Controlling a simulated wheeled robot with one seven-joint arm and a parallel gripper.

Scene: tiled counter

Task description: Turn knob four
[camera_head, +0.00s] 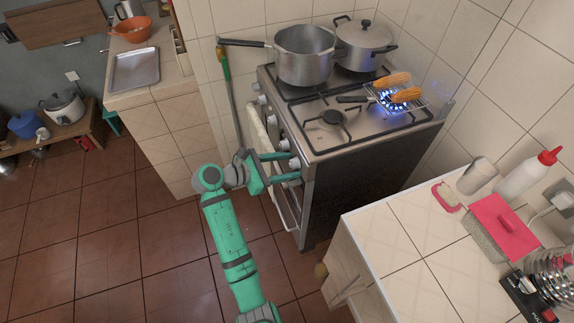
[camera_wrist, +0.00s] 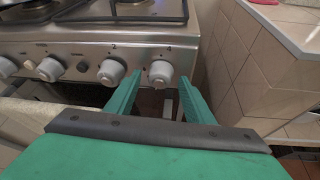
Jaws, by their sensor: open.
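The gas stove (camera_head: 330,139) has a row of white knobs on its steel front. In the wrist view the rightmost knob (camera_wrist: 160,73), which I take as knob four, lies between the ends of my open green fingers. My gripper (camera_head: 292,166) reaches the stove front from the left in the head view, where its fingers partly hide the nearest knob. It holds nothing, and I cannot tell whether a finger touches the knob. Another knob (camera_wrist: 111,71) sits just left of the left finger.
A blue flame (camera_head: 392,104) burns under corn cobs (camera_head: 405,95) on a rack. Pots (camera_head: 303,58) stand on the far burners. The oven door (camera_head: 257,133) seems to stand ajar below the knobs. A tiled counter (camera_head: 415,240) is close on the right; open floor lies left.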

